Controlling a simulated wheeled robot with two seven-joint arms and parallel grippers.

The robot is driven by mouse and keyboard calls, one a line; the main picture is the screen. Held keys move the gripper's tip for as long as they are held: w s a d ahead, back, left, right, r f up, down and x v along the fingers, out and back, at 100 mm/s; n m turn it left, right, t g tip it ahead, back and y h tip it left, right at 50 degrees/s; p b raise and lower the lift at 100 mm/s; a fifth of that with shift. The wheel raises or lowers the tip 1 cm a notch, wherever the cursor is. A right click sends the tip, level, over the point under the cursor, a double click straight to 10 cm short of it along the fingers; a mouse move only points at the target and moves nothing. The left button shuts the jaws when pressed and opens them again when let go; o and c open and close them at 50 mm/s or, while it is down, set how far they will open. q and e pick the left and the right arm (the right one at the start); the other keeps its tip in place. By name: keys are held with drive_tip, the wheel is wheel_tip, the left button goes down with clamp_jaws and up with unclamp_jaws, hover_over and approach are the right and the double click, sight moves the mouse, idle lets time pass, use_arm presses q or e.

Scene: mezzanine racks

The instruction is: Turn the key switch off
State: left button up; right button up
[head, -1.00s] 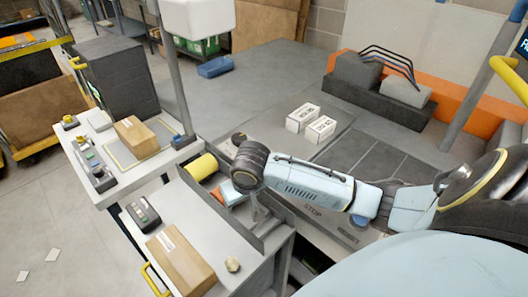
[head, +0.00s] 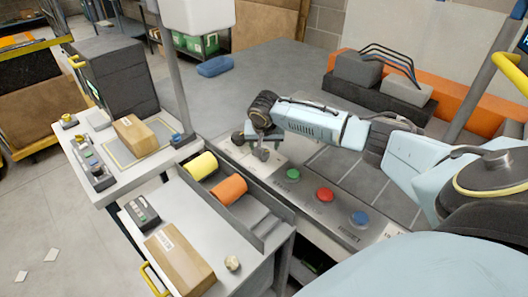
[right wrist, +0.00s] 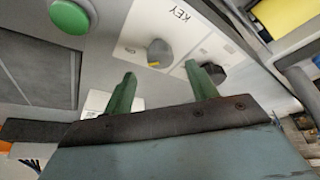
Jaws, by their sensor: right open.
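The key switch is a round grey knob with a yellow mark (right wrist: 160,53) on a white plate lettered KEY in the right wrist view. In the head view the knob (head: 262,154) shows just below my right gripper (head: 264,140). My right gripper is open, with its two green fingers (right wrist: 163,75) apart. In the right wrist view the knob appears between and just beyond the fingertips; I cannot tell whether they touch it. My left gripper is in neither view.
A dark knob (right wrist: 208,74) sits close beside the key switch. Green (head: 292,175), red (head: 325,195) and blue (head: 359,219) buttons line the same panel.

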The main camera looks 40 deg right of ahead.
sight(264, 152)
drive_tip(key=shift+b+x, duration=0.35)
drive_tip(key=shift+x, duration=1.9)
drive_tip(key=c, duration=1)
